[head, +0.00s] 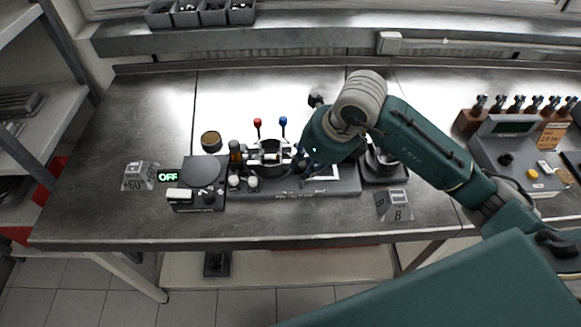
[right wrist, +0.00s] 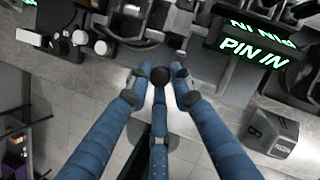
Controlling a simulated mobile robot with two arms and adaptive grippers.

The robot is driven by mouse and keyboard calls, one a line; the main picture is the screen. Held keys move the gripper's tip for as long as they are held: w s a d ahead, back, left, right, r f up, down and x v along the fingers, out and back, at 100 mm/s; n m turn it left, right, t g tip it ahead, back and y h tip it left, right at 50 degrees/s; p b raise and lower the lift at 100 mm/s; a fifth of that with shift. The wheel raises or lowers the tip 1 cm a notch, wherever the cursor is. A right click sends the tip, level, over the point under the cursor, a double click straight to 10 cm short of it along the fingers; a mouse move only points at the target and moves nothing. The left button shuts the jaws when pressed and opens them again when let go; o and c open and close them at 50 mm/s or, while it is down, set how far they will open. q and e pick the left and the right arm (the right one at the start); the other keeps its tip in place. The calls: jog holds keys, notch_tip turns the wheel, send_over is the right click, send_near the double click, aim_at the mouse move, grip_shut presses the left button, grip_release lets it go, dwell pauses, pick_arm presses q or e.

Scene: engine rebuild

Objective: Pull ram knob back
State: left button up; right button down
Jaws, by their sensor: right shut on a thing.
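The ram knob (right wrist: 160,73) is a dark round ball between the fingertips of my right gripper (right wrist: 160,80) in the right wrist view. The blue fingers are closed in on it from both sides. In the head view the right gripper (head: 308,165) is at the right half of the bench fixture (head: 290,187), and the knob is hidden behind it and my arm. My left gripper is not in view.
Red (head: 257,123) and blue (head: 283,122) lever knobs stand behind the fixture. A green "OFF" display (head: 168,176) is at left; a "PIN IN" display (right wrist: 255,52) shows in the wrist view. A "B" placard (head: 394,206) stands right. The front bench strip is clear.

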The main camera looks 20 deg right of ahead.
aim_at(326, 178)
jog(key=d, duration=0.1)
jog(key=d+b, duration=0.1)
jog(key=d, duration=0.1)
jog(key=s+d+b, duration=0.1)
jog(key=d, duration=0.1)
jog(key=shift+d+r, duration=0.2)
jog(key=shift+r, duration=0.05)
jog(key=shift+w+a+r, duration=0.1)
jog(key=c, duration=1.6)
grip_release()
jog(key=shift+o, duration=0.2)
jog(key=v, duration=1.2)
jog(key=shift+s, duration=0.25)
jog(key=shift+f, duration=0.2)
